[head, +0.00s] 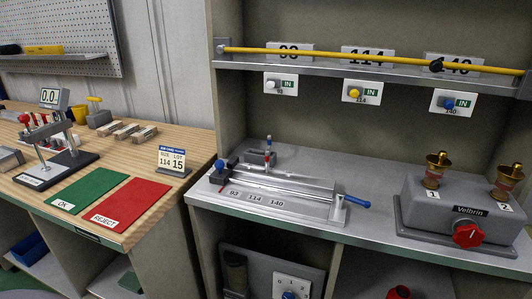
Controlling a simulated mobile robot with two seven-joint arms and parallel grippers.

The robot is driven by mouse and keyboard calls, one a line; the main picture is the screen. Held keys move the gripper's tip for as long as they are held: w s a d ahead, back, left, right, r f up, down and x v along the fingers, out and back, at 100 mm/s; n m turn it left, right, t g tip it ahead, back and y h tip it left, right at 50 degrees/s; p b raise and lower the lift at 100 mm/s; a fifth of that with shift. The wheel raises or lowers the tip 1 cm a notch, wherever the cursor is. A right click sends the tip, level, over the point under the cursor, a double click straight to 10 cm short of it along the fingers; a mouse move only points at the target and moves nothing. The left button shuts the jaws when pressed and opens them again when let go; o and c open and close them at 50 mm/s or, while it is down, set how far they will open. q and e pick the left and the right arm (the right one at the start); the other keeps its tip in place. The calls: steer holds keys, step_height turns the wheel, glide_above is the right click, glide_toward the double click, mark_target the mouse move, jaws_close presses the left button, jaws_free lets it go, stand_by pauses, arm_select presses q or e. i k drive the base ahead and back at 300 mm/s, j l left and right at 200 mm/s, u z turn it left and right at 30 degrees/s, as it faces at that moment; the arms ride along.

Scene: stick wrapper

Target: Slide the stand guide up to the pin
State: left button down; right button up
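A low metal fixture (310,207) with a plate marked 93, 114 and 140 lies on the grey bench. It has a blue ball knob (220,165) at its left end and a blue handle (357,203) at its right end. A small upright pin-like part (268,143) with a blue tip stands at its back. On the wooden table, a measuring stand (58,158) has a black base and a display (50,98) reading 0.0. I cannot tell which part is the stand guide or which is its pin. Neither of my grippers is in view.
A yellow rod (340,56) with a black piece (436,65) runs along the shelf. A grey box (455,215) with two brass posts stands at right. A green OK mat (88,190), a red REJECT mat (128,200) and a lot card (172,160) are on the wooden table.

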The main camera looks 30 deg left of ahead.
mark_target(219, 177)
steer(key=u, duration=1.3)
steer(key=z, duration=0.3)
